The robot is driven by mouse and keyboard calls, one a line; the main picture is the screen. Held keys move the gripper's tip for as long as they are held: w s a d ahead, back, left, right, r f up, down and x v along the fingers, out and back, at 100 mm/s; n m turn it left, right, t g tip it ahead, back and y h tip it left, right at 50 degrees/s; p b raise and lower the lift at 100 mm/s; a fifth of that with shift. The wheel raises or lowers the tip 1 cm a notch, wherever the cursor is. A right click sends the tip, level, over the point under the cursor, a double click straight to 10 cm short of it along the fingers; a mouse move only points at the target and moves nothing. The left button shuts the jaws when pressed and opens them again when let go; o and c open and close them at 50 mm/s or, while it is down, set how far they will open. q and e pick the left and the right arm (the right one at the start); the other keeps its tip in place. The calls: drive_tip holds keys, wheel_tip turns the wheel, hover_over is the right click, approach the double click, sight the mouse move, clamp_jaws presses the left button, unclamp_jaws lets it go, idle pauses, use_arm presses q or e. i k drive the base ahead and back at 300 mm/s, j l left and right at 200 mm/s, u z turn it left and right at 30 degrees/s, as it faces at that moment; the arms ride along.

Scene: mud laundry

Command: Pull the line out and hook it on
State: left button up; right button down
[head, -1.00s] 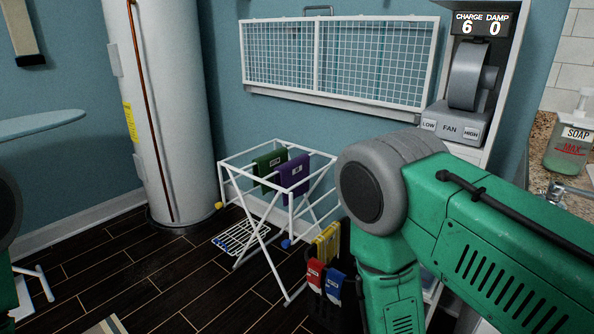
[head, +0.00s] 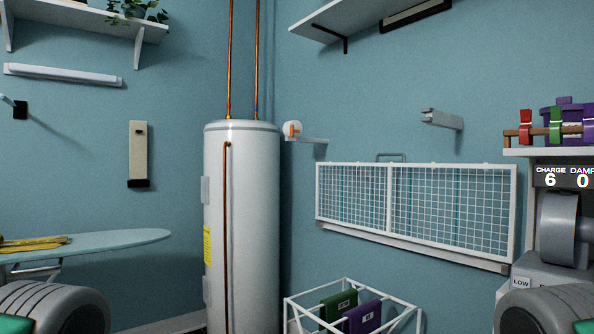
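A small round white and orange piece (head: 292,130) sits on a pale wall bracket (head: 308,140) just right of the tall white tank; it looks like a line reel, but it is too small to be sure. A grey bracket (head: 442,119) sticks out of the wall further right, above the white mesh rack. A dark wall mount (head: 20,109) with a pale rod shows at the left edge. No stretched line is visible between these. Neither gripper shows; only the grey joints of my arms are visible in the lower corners.
The white tank (head: 241,230) stands in the corner with copper pipes. A folded mesh rack (head: 415,210) is on the wall. An ironing board (head: 110,243) is at left. Shelves (head: 90,22) hang above.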

sight(295, 131)
drive_tip(key=z, duration=0.4)
drive_tip(key=i+j+z, duration=0.55)
drive_tip(key=j+z, duration=0.15)
drive_tip(key=i+j+z, duration=0.3)
drive_tip(key=j, duration=0.15)
drive_tip(key=k, duration=0.1)
